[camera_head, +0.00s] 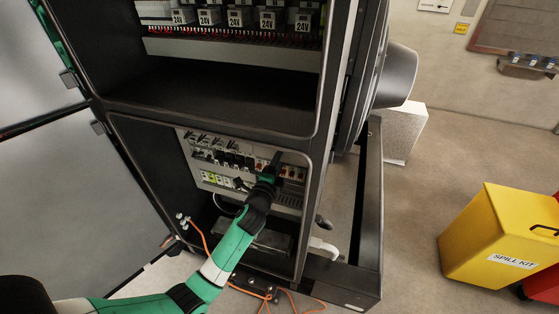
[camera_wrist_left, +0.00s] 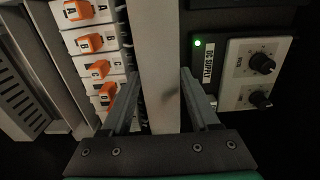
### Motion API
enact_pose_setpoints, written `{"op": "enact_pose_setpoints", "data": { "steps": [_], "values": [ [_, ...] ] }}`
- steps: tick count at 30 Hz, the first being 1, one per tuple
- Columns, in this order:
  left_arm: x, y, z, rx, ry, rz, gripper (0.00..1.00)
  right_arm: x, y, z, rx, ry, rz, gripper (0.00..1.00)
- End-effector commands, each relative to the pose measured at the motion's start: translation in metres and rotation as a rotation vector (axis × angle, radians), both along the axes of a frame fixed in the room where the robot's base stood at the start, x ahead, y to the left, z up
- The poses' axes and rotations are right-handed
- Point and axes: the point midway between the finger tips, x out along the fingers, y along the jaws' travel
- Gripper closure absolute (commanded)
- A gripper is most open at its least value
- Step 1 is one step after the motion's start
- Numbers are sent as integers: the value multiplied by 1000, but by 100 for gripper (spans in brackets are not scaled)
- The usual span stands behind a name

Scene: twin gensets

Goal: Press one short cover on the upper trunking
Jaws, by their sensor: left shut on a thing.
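My left gripper (camera_head: 275,162) reaches into the lower open bay of the cabinet, close to the rows of breakers. In the left wrist view, its two dark fingers (camera_wrist_left: 159,76) are closed on a long, flat, pale grey strip (camera_wrist_left: 154,45), which looks like a trunking cover. The strip runs from the top of that view down to the gripper palm. I cannot tell whether it is seated on the trunking or held off it; the strip hides what lies behind. A grey slotted trunking (camera_wrist_left: 18,100) shows at the left of the wrist view. My right gripper is not in view.
Orange-levered switches (camera_wrist_left: 90,42) stand left of the strip, and a panel with two black knobs (camera_wrist_left: 256,75) and a green light stands right. The cabinet frame (camera_head: 312,215) borders the bay. A yellow spill kit bin (camera_head: 497,225) stands on the floor at right.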

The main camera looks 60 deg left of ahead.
Motion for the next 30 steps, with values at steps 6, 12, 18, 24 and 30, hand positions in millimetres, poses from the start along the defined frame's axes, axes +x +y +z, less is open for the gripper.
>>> {"op": "enact_pose_setpoints", "data": {
  "steps": [6,12,18,24,30],
  "values": [
    [1,0,0,1,-1,0,100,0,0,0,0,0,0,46],
    [2,2,0,0,0,0,30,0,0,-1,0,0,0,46],
    [2,2,-1,-1,1,0,4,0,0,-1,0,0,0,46],
    [2,2,-2,-3,4,1,4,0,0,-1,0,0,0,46],
    [-7,-8,-3,-4,6,-1,4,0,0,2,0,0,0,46]
  ]
}}
